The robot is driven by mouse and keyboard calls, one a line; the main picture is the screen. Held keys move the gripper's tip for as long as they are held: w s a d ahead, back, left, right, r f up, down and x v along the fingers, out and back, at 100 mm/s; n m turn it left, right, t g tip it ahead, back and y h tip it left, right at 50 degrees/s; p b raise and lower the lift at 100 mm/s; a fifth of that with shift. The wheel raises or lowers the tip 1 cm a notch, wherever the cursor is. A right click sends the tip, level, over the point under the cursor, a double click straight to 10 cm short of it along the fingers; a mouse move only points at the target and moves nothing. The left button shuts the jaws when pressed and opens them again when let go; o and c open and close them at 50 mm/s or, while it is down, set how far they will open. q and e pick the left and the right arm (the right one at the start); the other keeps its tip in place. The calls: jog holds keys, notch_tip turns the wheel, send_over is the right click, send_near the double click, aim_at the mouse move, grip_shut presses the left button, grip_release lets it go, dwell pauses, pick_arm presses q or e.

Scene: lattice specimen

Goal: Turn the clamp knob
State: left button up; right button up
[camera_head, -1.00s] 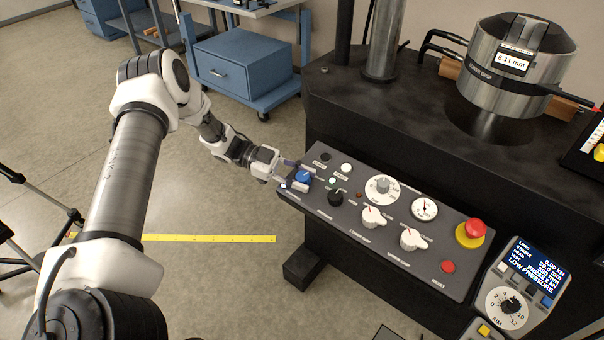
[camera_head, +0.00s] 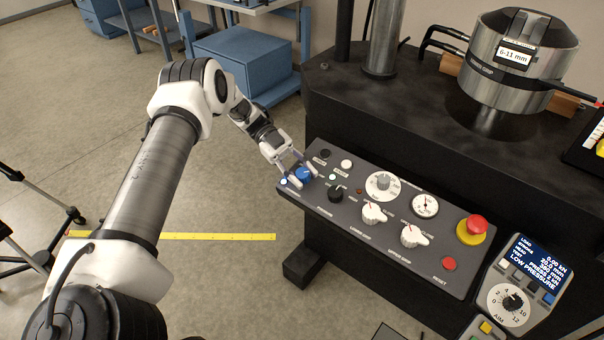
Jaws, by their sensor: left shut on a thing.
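My left gripper (camera_head: 299,175) reaches down to the far left end of the sloped grey control panel (camera_head: 390,258). It is shut on a blue knob (camera_head: 304,173), with one finger on each side of it. The knob's label is too small to read. Two white pointer knobs sit lower on the panel, one on the left (camera_head: 373,212) and one on the right (camera_head: 413,235); neither is touched. A black knob (camera_head: 336,193) sits just right of the gripper. My right gripper is not in view.
A red mushroom button (camera_head: 476,225) on a yellow base and a red button (camera_head: 449,264) are at the panel's right. A round dial (camera_head: 383,185) and a gauge (camera_head: 425,205) lie between. A display (camera_head: 539,268) reads LOW PRESSURE. The steel clamp head (camera_head: 518,75) stands behind.

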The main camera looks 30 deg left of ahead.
aim_at(298, 169)
pick_arm(q)
jog(key=o, duration=1.2)
jog(key=v, duration=0.7)
jog(key=shift+w+a, duration=0.1)
jog(key=shift+a, duration=0.1)
